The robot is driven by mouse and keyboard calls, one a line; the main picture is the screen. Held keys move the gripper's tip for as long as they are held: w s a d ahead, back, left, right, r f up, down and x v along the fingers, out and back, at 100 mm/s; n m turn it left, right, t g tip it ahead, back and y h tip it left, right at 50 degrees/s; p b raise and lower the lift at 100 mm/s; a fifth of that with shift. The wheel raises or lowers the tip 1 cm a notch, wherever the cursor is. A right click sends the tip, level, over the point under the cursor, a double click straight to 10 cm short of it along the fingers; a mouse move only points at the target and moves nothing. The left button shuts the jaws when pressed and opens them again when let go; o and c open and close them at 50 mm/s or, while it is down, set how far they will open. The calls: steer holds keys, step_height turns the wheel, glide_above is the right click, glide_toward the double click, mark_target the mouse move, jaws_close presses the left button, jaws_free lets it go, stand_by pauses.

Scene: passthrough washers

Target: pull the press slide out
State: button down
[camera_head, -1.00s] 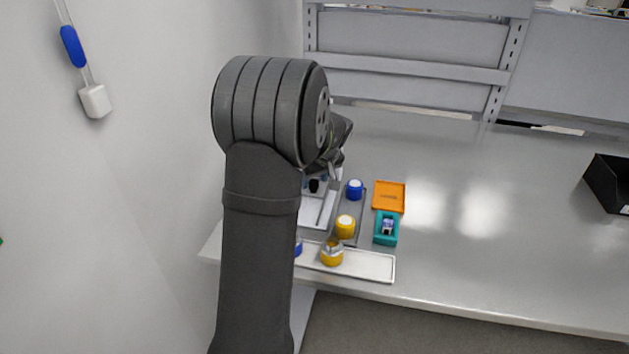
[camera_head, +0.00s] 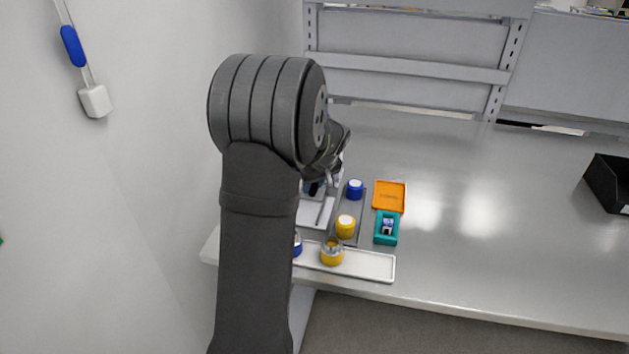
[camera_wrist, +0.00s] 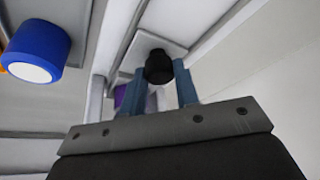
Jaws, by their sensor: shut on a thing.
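The press (camera_head: 317,211) is a pale, light-grey unit on the bench, partly hidden behind my arm in the head view. In the wrist view a round black knob (camera_wrist: 158,66) stands out from a light plate (camera_wrist: 152,47), apparently part of the press slide. My gripper (camera_wrist: 159,86) has its two blue-grey fingers on either side of the knob and is shut on it. In the head view my gripper (camera_head: 315,187) is low over the press and mostly hidden by my wrist. How far the slide is out cannot be told.
A grey tray (camera_head: 351,212) holds a blue-and-white jar (camera_head: 355,189) and a yellow one (camera_head: 345,226). A white tray (camera_head: 370,264) in front holds a yellow jar (camera_head: 331,254) and a blue one. An orange tray (camera_head: 389,195) and teal box (camera_head: 386,236) lie right.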

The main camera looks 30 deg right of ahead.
steer(key=s+a, duration=0.6)
steer(key=shift+s+a, duration=0.4)
steer(key=c, duration=1.1)
jaws_free()
steer(key=shift+s+a, duration=0.1)
steer(key=shift+s+r, duration=0.15)
steer(key=shift+r, duration=0.45)
steer(key=v, duration=1.6)
steer(key=shift+s, duration=0.15)
